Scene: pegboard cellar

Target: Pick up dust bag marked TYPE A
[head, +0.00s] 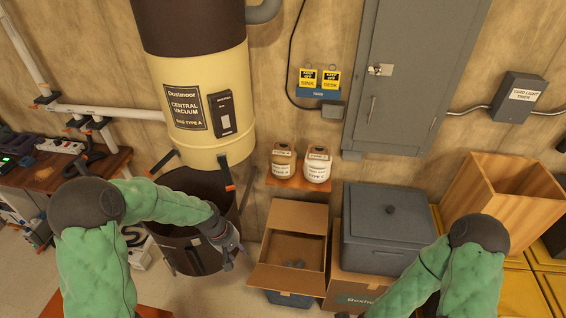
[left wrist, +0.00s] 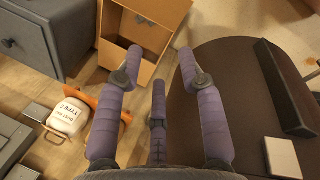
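The dust bag marked TYPE A (head: 283,163) is a small white bag with a tan top. It stands upright at the left of a small orange wall shelf (head: 299,186) in the head view. A similar bag marked TYPE C (head: 317,168) stands to its right. In the left wrist view the TYPE C bag (left wrist: 68,117) shows at the left; the TYPE A bag is not seen there. My left gripper (head: 229,252) is below and left of the shelf, beside the dark vacuum bin. Its fingers (left wrist: 160,65) are apart with nothing between them. My right gripper is out of view.
The vacuum's dark bin (head: 180,188) stands close to my left gripper. An open cardboard box (head: 313,220) is below the shelf, with a grey lidded bin (head: 388,228) to its right. A grey cabinet (head: 413,65) hangs above right of the shelf.

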